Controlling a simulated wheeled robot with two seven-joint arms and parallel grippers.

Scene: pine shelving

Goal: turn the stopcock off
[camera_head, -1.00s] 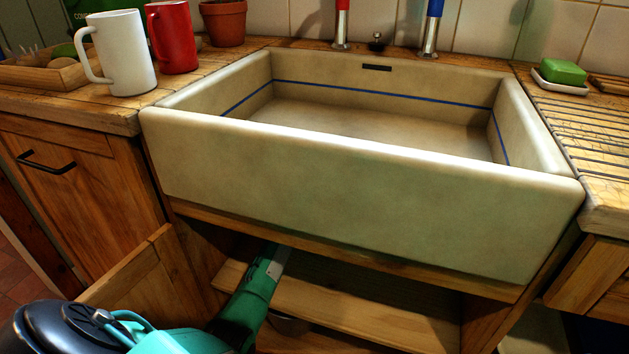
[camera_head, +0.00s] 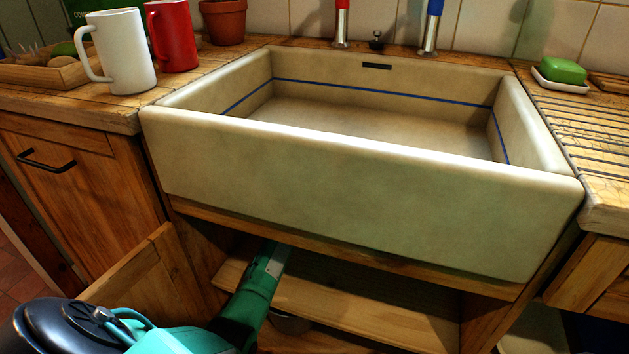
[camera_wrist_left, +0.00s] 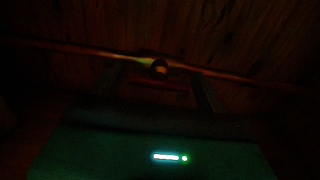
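In the left wrist view, which is very dark, a thin copper-coloured pipe (camera_wrist_left: 85,48) runs across in front of a wooden back wall. A small rounded fitting, apparently the stopcock (camera_wrist_left: 160,66), sits on it near the middle, with a faint reddish bar just below. My left gripper (camera_wrist_left: 157,76) points at it with its two dark fingers apart, one to each side; contact cannot be made out. In the head view my left arm reaches into the cupboard under the sink, and its fingers are hidden there. My right gripper is not in view.
The sink's front (camera_head: 350,195) overhangs the open cupboard. A wooden shelf board (camera_head: 350,308) crosses the opening beside my left forearm. An open door (camera_head: 140,275) stands at left. A white mug (camera_head: 122,52) and a red mug (camera_head: 172,36) stand on the counter above.

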